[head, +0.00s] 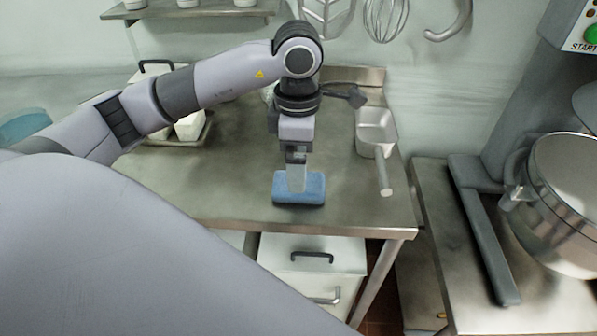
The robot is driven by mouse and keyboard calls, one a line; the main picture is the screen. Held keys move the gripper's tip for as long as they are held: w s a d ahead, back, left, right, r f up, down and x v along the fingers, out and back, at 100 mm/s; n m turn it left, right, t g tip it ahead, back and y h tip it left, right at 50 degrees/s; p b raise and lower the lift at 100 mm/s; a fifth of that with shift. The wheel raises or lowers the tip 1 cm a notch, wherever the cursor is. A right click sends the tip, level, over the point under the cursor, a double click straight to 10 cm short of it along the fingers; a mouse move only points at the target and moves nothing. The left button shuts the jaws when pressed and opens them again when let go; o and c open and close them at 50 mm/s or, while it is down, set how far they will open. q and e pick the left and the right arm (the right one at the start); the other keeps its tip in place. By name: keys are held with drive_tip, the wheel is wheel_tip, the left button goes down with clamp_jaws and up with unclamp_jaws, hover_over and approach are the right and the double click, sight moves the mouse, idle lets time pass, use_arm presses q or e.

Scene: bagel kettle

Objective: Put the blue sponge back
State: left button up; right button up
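The blue sponge (310,191) is at the front of the steel table (235,195), right of the middle. My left gripper (297,184) points straight down over the sponge, with its fingers reaching the sponge's top. The fingers overlap the sponge from this angle, so I cannot tell whether they are closed on it or whether it is lifted. My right gripper is not in view. A large grey link of mine covers the lower left.
A metal pan with a handle (376,128) is at the table's right end. A tray with white items (205,140) is at the back left. Utensils hang on the wall, including a whisk (385,18). A mixer with a steel bowl (562,205) is at the right.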

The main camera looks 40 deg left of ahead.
use_arm(q)
wheel_tip(320, 180, up, 8)
drive_tip(key=shift+f, duration=0.25)
idle(0.5)
